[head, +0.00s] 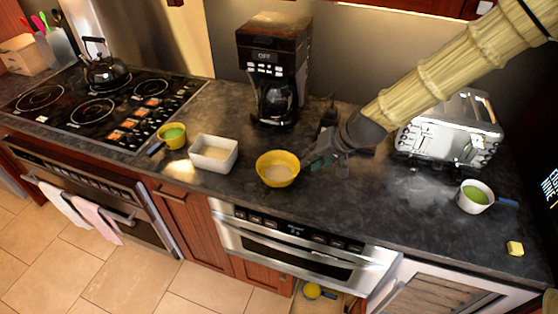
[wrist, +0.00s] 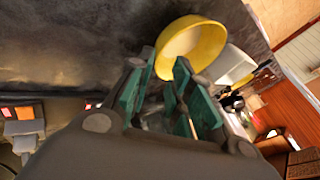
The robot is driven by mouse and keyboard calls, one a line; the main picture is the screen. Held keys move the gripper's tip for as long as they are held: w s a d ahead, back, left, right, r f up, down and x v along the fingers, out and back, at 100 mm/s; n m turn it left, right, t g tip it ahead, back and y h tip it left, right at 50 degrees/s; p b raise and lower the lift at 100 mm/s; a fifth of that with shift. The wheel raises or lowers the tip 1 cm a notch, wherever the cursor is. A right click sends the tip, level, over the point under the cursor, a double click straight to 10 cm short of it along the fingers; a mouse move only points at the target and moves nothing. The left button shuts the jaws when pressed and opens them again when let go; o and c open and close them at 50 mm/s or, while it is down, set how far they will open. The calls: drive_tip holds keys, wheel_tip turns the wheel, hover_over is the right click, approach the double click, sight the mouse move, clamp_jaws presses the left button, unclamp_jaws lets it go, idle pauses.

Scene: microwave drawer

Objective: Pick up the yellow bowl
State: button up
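The yellow bowl (head: 279,181) stands upright on the dark counter, in front of the coffee maker. My gripper (head: 312,161) is just to the right of the bowl, low over the counter. In the wrist view the bowl (wrist: 205,48) is ahead of the fingertips. My gripper (wrist: 160,76) shows its two green fingers apart there, with the near part of the bowl's rim close to the gap between them. I cannot tell whether a finger touches the rim. The bowl's inside is pale, and it looks empty.
A white rectangular dish (head: 213,164) and a yellow cup (head: 172,137) stand left of the bowl. The coffee maker (head: 272,50) is behind it. A toaster (head: 445,135), a white cup (head: 473,202) and a small yellow block (head: 515,248) are to the right. The front counter is clear.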

sight(287, 174)
drive_tip(key=p+x, duration=0.1)
drive_tip(key=x, duration=0.3)
drive_tip(key=shift+a+f, duration=0.15)
drive_tip(key=shift+a, duration=0.15)
drive_tip(key=shift+s+a, duration=0.1)
drive_tip(key=shift+s, duration=0.15)
drive_tip(key=shift+p+x, duration=0.65)
drive_tip(key=shift+x, duration=0.5)
drive_tip(key=shift+p+x, duration=0.5)
drive_tip(key=shift+x, duration=1.15)
clamp_jaws()
